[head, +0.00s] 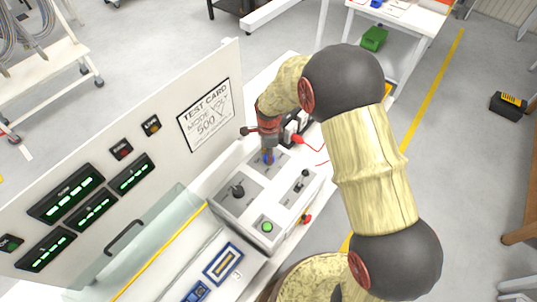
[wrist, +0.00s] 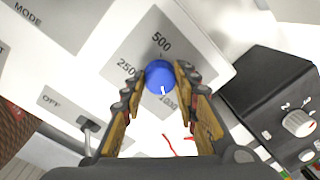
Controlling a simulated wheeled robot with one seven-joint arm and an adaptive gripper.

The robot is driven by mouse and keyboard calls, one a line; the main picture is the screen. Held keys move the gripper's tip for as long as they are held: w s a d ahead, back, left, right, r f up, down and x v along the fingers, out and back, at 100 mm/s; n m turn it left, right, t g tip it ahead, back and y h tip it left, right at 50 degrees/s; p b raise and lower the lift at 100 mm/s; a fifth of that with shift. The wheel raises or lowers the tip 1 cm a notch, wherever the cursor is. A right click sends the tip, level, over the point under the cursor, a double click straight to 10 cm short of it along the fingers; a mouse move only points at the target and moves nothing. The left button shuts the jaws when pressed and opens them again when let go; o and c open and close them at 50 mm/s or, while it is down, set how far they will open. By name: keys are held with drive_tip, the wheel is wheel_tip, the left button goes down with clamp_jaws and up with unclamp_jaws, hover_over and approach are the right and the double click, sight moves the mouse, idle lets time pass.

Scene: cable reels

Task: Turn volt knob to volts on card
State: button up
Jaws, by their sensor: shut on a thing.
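The test card (head: 205,115) on the upright white panel reads MODE VOLT and 500 V. The blue volt knob (wrist: 159,74) sits on a grey plate of the white console (head: 235,208); a bit of its blue shows in the head view (head: 268,158). The knob's white mark points down in the wrist view, near the 1000 side. My gripper (wrist: 158,82) has its fingers on both sides of the knob, shut on it. Part of the 1000 side is close to a finger.
The console also carries a black mode knob (head: 237,191), a lever switch (head: 300,183), a green button (head: 267,227) and a red button (head: 306,218). A black box with a white dial (wrist: 300,123) stands beside it. Red leads (wrist: 180,146) lie near the gripper.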

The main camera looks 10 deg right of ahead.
drive_tip(key=shift+w, duration=0.1)
drive_tip(key=o, duration=1.1)
drive_tip(key=r, duration=1.2)
drive_tip(key=shift+s, duration=0.3)
